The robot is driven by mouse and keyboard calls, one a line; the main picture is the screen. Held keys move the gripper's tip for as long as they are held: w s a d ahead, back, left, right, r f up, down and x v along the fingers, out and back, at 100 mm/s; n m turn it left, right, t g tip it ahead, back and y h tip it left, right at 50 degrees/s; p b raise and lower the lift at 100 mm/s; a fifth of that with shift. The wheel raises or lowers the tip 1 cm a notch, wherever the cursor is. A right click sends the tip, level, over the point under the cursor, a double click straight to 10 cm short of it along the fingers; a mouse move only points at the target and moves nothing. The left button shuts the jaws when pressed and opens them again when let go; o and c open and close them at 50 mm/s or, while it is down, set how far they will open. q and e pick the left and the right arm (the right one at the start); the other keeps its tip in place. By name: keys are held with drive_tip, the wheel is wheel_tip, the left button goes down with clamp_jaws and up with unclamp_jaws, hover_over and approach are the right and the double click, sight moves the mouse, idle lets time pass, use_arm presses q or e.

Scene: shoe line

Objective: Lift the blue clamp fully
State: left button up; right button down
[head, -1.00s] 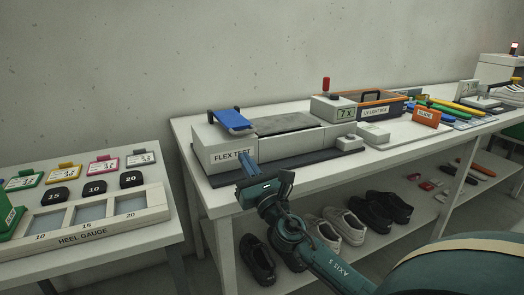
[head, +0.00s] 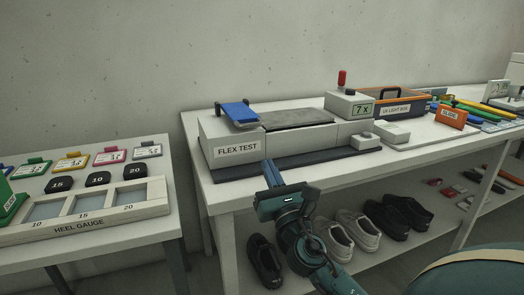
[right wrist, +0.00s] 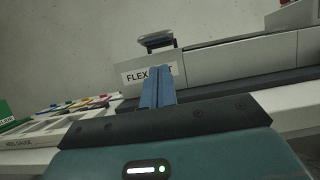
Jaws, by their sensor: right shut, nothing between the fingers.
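The blue clamp (head: 240,113) sits on top of the left end of the white flex tester (head: 237,150), which stands on the long table. It also shows in the right wrist view (right wrist: 157,40), beyond my fingertips. My right gripper (head: 271,172) is in front of the tester, below and to the right of the clamp and apart from it. Its blue fingers (right wrist: 158,84) are together and empty. In the right wrist view they point towards the FLEX TEST label and cover part of it. My left gripper is out of view.
A low table with a heel gauge (head: 88,222) and several coloured tags stands at the left, with a gap between the tables. A box with a red knob (head: 349,104) and an orange-edged light box (head: 394,101) stand right of the tester. Shoes (head: 352,235) are on the shelf below.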

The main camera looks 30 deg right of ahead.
drive_tip(key=p+x, duration=0.1)
drive_tip(key=x, duration=0.7)
drive_tip(key=shift+w+r, duration=0.1)
drive_tip(key=shift+w, duration=0.05)
drive_tip(key=shift+w+d+r, duration=0.15)
drive_tip(key=shift+w, duration=0.35)
